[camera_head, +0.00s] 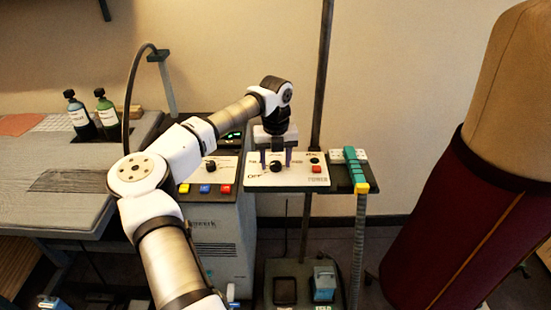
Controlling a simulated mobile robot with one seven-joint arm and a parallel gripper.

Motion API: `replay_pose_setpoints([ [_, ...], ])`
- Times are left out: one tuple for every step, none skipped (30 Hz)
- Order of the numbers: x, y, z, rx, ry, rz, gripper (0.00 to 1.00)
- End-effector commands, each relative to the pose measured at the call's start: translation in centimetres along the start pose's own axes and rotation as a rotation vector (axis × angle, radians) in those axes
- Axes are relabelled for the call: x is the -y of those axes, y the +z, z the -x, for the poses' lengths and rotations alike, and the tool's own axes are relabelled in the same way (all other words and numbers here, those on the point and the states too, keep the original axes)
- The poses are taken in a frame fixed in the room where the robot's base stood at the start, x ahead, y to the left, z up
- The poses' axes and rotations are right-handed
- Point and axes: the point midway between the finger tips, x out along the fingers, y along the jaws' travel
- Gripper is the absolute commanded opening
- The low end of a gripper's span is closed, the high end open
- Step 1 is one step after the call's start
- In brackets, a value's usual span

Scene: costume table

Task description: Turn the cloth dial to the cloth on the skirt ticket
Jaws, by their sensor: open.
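My gripper (276,160) points down over the right-hand control panel (318,180), its two fingers apart. A second black knob (210,165) is on the left-hand panel, partly beside my arm. I cannot read which knob is the cloth dial or where it points. A dark red skirt (455,215) hangs on the dress form; no skirt ticket can be made out.
The right panel has a red button (316,169). Yellow (184,188), blue (205,189) and red (225,188) buttons line the left panel. A teal-green bar-like object (356,168) stands to the right. Two bottles (107,113) stand on the left table. A thin dark pole rises behind the panels.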

Motion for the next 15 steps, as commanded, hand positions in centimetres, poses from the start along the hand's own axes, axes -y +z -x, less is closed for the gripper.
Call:
replay_pose_setpoints([
  [-0.01, 0.0, 0.0, 0.0, 0.0, 0.0, 0.52],
  [0.0, 0.0, 0.01, 0.0, 0.0, 0.0, 0.52],
  [0.0, 0.0, 0.01, 0.0, 0.0, 0.0, 0.48],
  [-0.01, 0.0, 0.02, 0.0, 0.0, 0.0, 0.44],
  [0.0, 0.0, 0.02, 0.0, 0.0, 0.0, 0.4],
  [0.0, 0.0, 0.03, 0.0, 0.0, 0.0, 0.35],
  [-0.01, 0.0, 0.03, 0.0, 0.0, 0.0, 0.31],
  [-0.01, 0.0, 0.04, 0.0, 0.0, 0.0, 0.27],
  [0.0, 0.0, 0.04, 0.0, 0.0, 0.0, 0.21],
  [0.0, 0.0, 0.04, 0.0, 0.0, 0.0, 0.18],
  [0.0, 0.0, 0.05, 0.0, 0.0, 0.0, 0.14],
  [0.0, 0.0, 0.05, 0.0, 0.0, 0.0, 0.08],
  [0.0, 0.0, 0.05, 0.0, 0.0, 0.0, 0.07],
  [0.01, 0.0, 0.06, 0.0, 0.0, -0.001, 0.07],
  [0.01, 0.0, 0.05, 0.0, 0.0, -0.002, 0.07],
])
